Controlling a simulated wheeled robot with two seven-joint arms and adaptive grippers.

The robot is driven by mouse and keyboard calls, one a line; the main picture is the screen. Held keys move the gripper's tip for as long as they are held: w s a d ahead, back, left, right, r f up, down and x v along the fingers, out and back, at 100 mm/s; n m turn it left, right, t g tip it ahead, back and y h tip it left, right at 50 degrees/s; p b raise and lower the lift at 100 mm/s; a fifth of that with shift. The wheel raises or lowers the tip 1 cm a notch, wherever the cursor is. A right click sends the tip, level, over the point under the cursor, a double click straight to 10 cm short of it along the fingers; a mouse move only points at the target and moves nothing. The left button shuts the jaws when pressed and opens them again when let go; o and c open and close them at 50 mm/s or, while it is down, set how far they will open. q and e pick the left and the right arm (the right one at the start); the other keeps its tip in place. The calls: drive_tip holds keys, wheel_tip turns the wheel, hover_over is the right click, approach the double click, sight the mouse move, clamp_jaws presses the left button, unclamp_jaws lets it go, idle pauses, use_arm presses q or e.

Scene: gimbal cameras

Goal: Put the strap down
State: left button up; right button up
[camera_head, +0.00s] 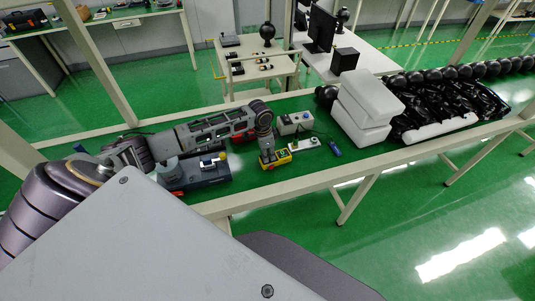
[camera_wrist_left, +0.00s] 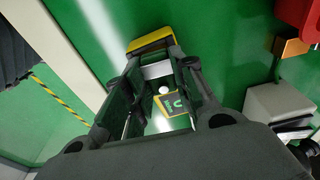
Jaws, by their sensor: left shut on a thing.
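My left gripper (camera_head: 267,157) points down over the green tabletop, at a small yellow and black thing (camera_head: 281,159). In the left wrist view, the fingers of my left gripper (camera_wrist_left: 157,82) are around a partly hidden thing with a yellow end (camera_wrist_left: 150,41), and yellow and white parts show between them. I cannot make out a strap shape; the fingers hide much of the held thing. In the head view it is at or just above the tabletop. My right gripper is not in view.
A light box with knobs (camera_head: 295,123), a pale strip (camera_head: 304,144) and a blue item (camera_head: 335,148) are near the gripper. A dark device (camera_head: 205,172) stands to its left. White foam blocks (camera_head: 362,108) and black bags (camera_head: 450,103) fill the right of the table (camera_head: 240,206).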

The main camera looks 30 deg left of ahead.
use_arm(q)
drive_tip(key=shift+s+d+f, duration=0.1)
drive_tip(key=shift+s+f, duration=0.2)
drive_tip(key=shift+f, duration=0.25)
drive_tip(key=shift+s+f, duration=0.15)
drive_tip(key=shift+f, duration=0.1)
drive_tip(key=o, duration=0.7)
drive_tip(key=shift+d+f, duration=0.1)
drive_tip(key=shift+c, duration=0.2)
drive_tip(key=shift+o, duration=1)
drive_tip(key=shift+w+f, duration=0.15)
drive_tip(key=shift+w, duration=0.05)
drive_tip(key=shift+r, duration=0.2)
